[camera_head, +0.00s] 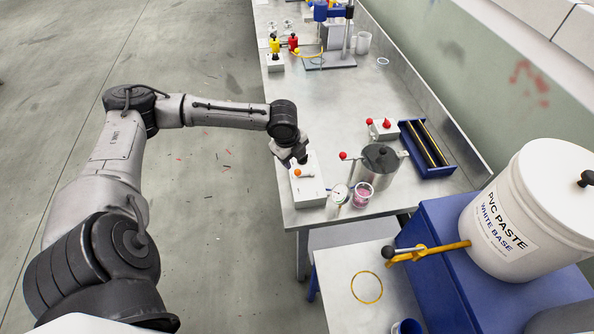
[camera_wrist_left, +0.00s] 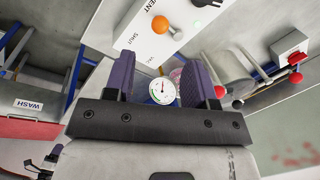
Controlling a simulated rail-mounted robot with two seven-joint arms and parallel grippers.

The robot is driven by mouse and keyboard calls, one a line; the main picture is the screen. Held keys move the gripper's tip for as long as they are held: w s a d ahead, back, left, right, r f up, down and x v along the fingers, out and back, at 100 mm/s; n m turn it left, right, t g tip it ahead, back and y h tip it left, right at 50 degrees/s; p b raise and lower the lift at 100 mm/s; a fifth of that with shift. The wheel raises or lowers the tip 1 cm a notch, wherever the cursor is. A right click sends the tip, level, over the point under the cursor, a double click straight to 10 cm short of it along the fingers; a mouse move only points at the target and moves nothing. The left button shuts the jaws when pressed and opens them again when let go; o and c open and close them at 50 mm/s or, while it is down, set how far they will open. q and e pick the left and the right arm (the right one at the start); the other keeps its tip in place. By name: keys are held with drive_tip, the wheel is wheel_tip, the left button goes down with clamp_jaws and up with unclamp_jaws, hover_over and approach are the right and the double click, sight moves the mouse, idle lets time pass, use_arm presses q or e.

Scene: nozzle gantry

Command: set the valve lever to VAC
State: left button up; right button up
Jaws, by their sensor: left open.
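The valve is a white box (camera_head: 308,192) at the near left corner of the bench in the head view. Its lever has an orange ball knob (camera_head: 297,172) on top, beside my left gripper (camera_head: 300,160). In the left wrist view the knob (camera_wrist_left: 160,25) shows beyond my fingers, with the lever's short pale arm running down to the right. The labels VENT, SHUT and VAC are printed on the box (camera_wrist_left: 143,20). The knob lies nearest the VENT and SHUT side, but the exact setting is hard to tell.
A dial gauge (camera_head: 340,193), a cup of pink stuff (camera_head: 363,194) and a steel pot (camera_head: 380,162) stand right of the valve. A small box with a red knob (camera_head: 382,128) and a blue tray (camera_head: 427,150) are beyond. Bench surface behind the valve (camera_head: 330,95) is free.

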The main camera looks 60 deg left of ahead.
sight(297, 171)
use_arm(q)
drive_tip(key=f, duration=0.2)
drive_tip(key=w+f, duration=0.1)
drive_tip(key=f, duration=0.2)
drive_tip(key=f+b, duration=0.1)
drive_tip(key=f, duration=0.2)
drive_tip(key=shift+w+a+f, duration=0.15)
drive_tip(key=shift+w+f, duration=0.1)
drive_tip(key=shift+r, duration=0.1)
drive_tip(key=c, duration=0.9)
